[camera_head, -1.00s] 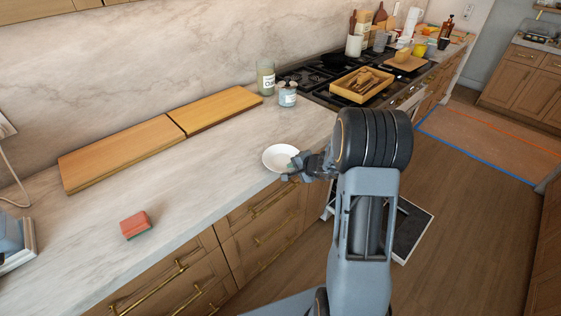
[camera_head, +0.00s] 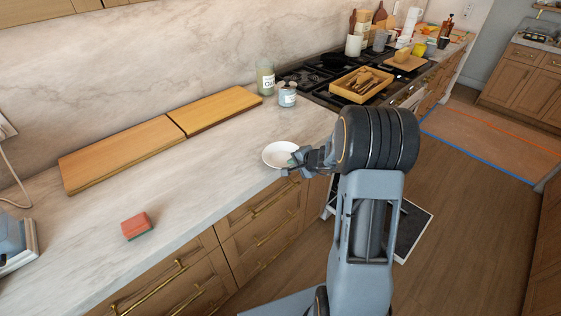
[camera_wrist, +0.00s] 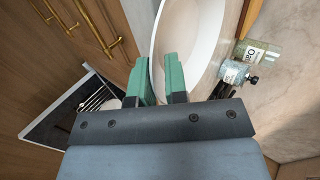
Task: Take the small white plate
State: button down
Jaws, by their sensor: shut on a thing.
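The small white plate (camera_head: 279,154) is at the counter's front edge in the head view. My gripper (camera_head: 292,162) is at its near right rim. In the wrist view, the plate (camera_wrist: 185,38) stretches up from between the green fingertips of my gripper (camera_wrist: 160,78). The fingers are shut on the plate's rim, one on each side of it. The head view does not clearly show whether the plate is clear of the counter; my gripper hides part of its rim.
Two jars (camera_head: 287,94) stand beyond the plate, beside the stove (camera_head: 318,80). A wooden board (camera_head: 120,152) lies along the wall, and a red sponge (camera_head: 136,225) lies at the left. The counter around the plate is clear. A dishwasher (camera_head: 410,226) stands open below.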

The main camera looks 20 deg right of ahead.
jog(key=shift+r, duration=0.1)
jog(key=s+d+r+b, duration=0.1)
jog(key=s+d+r, duration=0.1)
jog(key=s, duration=0.3)
jog(key=shift+s+d, duration=0.15)
jog(key=shift+d, duration=0.1)
dwell(0.6)
